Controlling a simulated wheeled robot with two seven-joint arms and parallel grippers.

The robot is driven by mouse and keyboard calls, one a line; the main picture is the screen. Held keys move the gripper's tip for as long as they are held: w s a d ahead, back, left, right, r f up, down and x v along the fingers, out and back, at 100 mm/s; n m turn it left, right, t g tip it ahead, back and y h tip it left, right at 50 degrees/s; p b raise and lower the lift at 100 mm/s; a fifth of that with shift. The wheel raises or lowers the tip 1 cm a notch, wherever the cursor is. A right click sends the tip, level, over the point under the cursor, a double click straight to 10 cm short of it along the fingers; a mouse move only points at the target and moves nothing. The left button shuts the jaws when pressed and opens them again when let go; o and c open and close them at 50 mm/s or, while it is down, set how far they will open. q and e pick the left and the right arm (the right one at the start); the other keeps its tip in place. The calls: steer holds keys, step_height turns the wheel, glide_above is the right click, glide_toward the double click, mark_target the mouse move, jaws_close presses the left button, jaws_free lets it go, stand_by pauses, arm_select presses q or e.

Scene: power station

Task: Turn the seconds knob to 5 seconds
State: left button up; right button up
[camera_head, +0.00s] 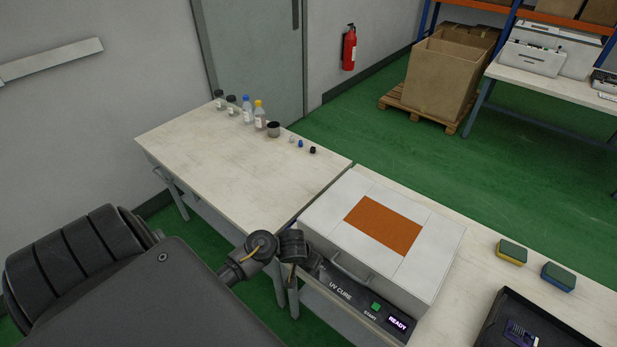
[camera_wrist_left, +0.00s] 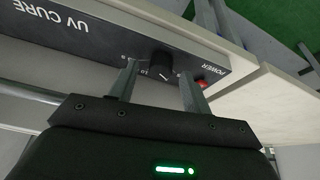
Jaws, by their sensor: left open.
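The UV cure box (camera_head: 335,230) stands on the bench, with a dark front panel (camera_head: 350,296) reading UV CURE, a green START button (camera_head: 376,307) and a display (camera_head: 397,324) reading READY. In the left wrist view a black knob (camera_wrist_left: 161,64) with a pale pointer line sits on that panel, upside down in the picture. Small dial marks are beside it, too small to read surely. My left gripper (camera_wrist_left: 158,72) is open, one finger on each side of the knob; contact cannot be told. My left arm hides the knob in the head view. My right gripper is not in view.
A red power switch (camera_wrist_left: 202,84) is close beside one left finger. A box handle (camera_head: 350,272) projects above the panel. Bottles (camera_head: 246,109) stand on the left table (camera_head: 230,165). Two sponges (camera_head: 511,252) and a black tray (camera_head: 500,330) are at right.

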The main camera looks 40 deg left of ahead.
arm_select(q)
steer(key=shift+w+f, duration=0.1)
steer(key=shift+f, duration=0.25)
steer(key=c, duration=1)
steer(key=shift+a+r+m+p, duration=0.1)
steer(key=shift+r+m+p, duration=0.1)
steer(key=shift+m+p, duration=0.5)
steer(key=shift+a+m+h+p, duration=0.1)
steer(key=shift+m+h+p, duration=0.5)
steer(key=shift+m+p, duration=0.45)
steer(key=shift+f+m+h+p, duration=0.1)
steer(key=shift+m+h+p, duration=0.25)
steer(key=shift+m, duration=0.3)
steer(key=shift+w+f+m+h, duration=0.1)
steer(key=shift+m+h, duration=0.35)
steer(key=shift+m, duration=1.05)
steer(key=shift+g, duration=0.3)
